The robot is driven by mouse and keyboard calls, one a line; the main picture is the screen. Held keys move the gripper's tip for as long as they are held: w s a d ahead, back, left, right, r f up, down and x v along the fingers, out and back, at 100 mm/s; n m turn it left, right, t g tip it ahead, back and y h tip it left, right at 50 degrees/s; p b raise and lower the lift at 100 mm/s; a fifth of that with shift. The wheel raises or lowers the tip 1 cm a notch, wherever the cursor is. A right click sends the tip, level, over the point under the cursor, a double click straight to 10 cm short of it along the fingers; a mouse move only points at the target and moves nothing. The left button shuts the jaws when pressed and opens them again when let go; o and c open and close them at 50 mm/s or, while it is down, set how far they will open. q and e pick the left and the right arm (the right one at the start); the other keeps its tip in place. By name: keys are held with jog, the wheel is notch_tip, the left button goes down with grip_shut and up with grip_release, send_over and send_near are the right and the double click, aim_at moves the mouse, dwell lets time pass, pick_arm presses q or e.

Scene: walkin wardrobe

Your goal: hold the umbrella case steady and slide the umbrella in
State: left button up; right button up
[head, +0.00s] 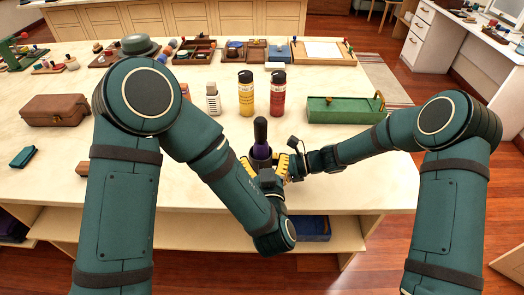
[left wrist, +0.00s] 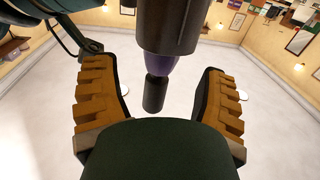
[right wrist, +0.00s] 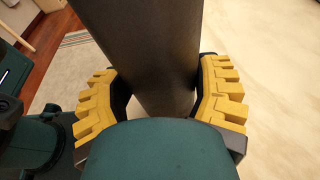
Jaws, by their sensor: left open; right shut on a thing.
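The umbrella stands upright over the front of the table, its black handle (head: 261,130) on top and a short purple stretch (head: 261,152) below. In the left wrist view the purple part (left wrist: 157,66) enters the mouth of the dark grey case (left wrist: 170,28), so the umbrella is partly inside it. The handle (left wrist: 153,95) shows beyond. My left gripper (left wrist: 160,105) is open, its fingers spread apart on both sides and touching nothing visible. My right gripper (right wrist: 160,90) is shut on the case (right wrist: 145,45). In the head view my left arm hides most of the case.
A yellow bottle (head: 246,95), a red bottle (head: 277,95) and a green toolbox (head: 340,110) stand behind the umbrella. A brown case (head: 55,110) lies at the left. A lower shelf (head: 340,235) runs under the table. The tabletop's right front is clear.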

pick_arm(q)
jog(key=shift+s+d, duration=0.2)
jog(key=shift+s, duration=1.35)
